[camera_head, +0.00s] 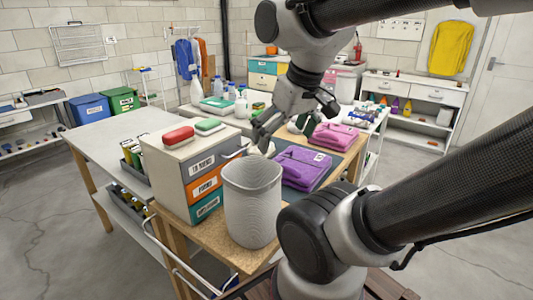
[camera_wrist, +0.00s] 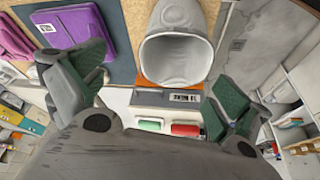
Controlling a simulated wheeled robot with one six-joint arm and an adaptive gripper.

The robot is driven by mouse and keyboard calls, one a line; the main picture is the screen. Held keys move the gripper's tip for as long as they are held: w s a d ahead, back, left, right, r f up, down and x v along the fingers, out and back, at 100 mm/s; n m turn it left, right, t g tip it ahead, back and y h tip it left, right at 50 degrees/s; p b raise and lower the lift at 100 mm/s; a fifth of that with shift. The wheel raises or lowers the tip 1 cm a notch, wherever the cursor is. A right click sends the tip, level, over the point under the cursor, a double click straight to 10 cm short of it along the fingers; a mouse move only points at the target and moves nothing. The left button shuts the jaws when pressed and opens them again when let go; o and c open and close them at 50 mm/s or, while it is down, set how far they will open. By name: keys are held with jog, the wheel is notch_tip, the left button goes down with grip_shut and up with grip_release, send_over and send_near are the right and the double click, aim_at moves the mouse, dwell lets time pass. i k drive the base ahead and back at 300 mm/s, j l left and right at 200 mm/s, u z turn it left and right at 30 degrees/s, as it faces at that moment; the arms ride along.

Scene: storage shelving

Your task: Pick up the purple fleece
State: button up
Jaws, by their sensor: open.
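The purple fleece (camera_head: 302,168) lies folded on a dark mat (camera_head: 317,187) on the wooden table, with a small white label on it. In the wrist view the purple fleece (camera_wrist: 72,27) shows at the upper left, beyond one finger. My gripper (camera_head: 291,120) is open and empty. In the head view it hangs above the table, behind and left of the fleece and apart from it. In the wrist view my gripper (camera_wrist: 155,95) has its two green-padded fingers spread wide, with the grey bin and drawer unit between and beyond them.
A grey bin (camera_head: 252,205) stands at the table's front, beside a drawer unit (camera_head: 172,165) with red and green items on top. A pink folded garment (camera_head: 334,136) lies behind the fleece. Bottles (camera_head: 241,103) stand behind my gripper. A white table (camera_head: 100,145) is at left.

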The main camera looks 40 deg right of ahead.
aim_at(302, 172)
jog(key=l+u, duration=0.2)
jog(key=l, duration=0.85)
jog(key=l+u, duration=0.2)
jog(key=l, duration=0.85)
jog(key=l+u, duration=0.2)
jog(key=l, duration=0.8)
jog(key=k, duration=0.05)
